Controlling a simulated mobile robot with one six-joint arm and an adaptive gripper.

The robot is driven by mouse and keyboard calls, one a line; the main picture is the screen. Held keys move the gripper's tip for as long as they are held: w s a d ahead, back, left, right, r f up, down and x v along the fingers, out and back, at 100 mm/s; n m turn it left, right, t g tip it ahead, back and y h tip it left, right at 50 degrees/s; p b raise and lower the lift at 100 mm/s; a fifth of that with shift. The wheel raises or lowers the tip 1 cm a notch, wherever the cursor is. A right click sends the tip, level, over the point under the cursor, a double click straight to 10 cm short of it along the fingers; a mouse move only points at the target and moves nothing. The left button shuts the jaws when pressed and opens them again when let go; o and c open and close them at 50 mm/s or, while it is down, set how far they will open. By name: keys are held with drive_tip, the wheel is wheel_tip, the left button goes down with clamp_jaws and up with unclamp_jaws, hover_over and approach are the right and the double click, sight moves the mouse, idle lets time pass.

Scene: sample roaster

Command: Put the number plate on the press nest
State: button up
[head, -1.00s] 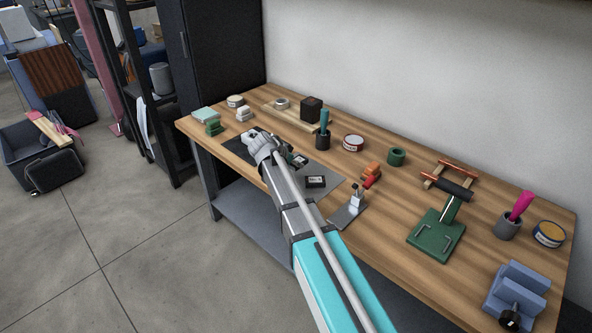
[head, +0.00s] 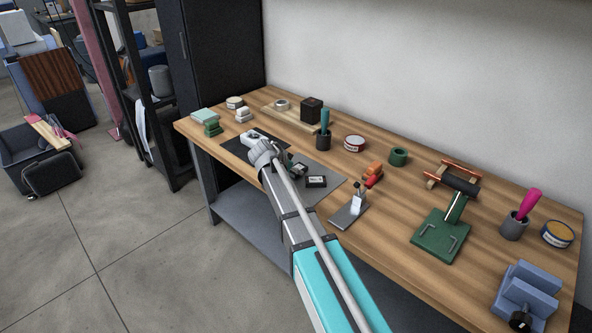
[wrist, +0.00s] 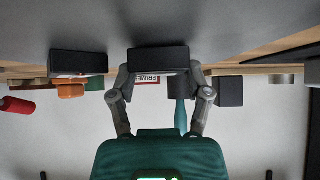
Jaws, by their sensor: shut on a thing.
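My gripper (wrist: 160,85) is shut on a dark block-like plate (wrist: 158,60), seen edge-on between its two fingers in the wrist view. In the head view this plate (head: 298,170) is over the dark mat, partly behind my wrist; whether it touches the mat I cannot tell. A second dark plate (head: 316,182) with a pale label lies just right of it on the mat; it also shows in the wrist view (wrist: 78,64). The green press (head: 440,238), with a black-gripped lever and small brackets on its base, stands well to the right. No plate is on its base.
A small metal stand (head: 350,207), an orange-red item (head: 372,174) and a green ring (head: 399,157) lie between the mat (head: 327,190) and the press. A dark cup (head: 323,141) and a tin (head: 355,143) stand behind. A blue fixture (head: 525,290) is at the right front.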

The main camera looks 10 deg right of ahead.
drive_tip(key=shift+f, duration=0.15)
drive_tip(key=o, duration=1.3)
drive_tip(key=shift+r, duration=0.2)
drive_tip(key=shift+p+v, duration=0.8)
drive_tip(key=shift+v, duration=0.15)
drive_tip(key=p+v, duration=0.5)
drive_tip(key=v, duration=0.2)
drive_tip(key=shift+s+a+r, duration=0.2)
drive_tip(key=shift+r, duration=0.05)
drive_tip(key=shift+p+v, duration=1)
drive_tip(key=shift+v, duration=0.15)
